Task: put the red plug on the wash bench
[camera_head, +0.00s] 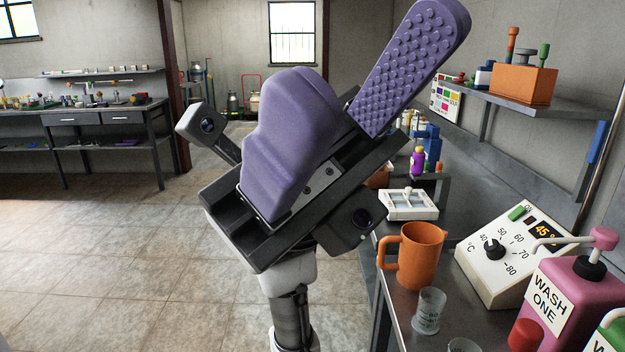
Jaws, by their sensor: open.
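My gripper (372,48) is raised in the middle of the camera_head view, with its two purple fingers spread wide apart and nothing between them. A small red rounded piece (525,335) stands at the lower right, beside the pink WASH ONE bottle (566,300); I cannot tell for sure whether it is the red plug. It is well apart from my gripper. A steel-topped bench (395,318) runs along the right side; I cannot tell whether it is the wash bench. My gripper hides part of the room behind it.
On the right bench stand an orange jug (415,256), a clear beaker (429,310), a white dial box (505,258) and a white tray-like device (409,204). A wall shelf (560,108) juts out above. Another bench (75,116) stands far left; the tiled floor (120,260) is clear.

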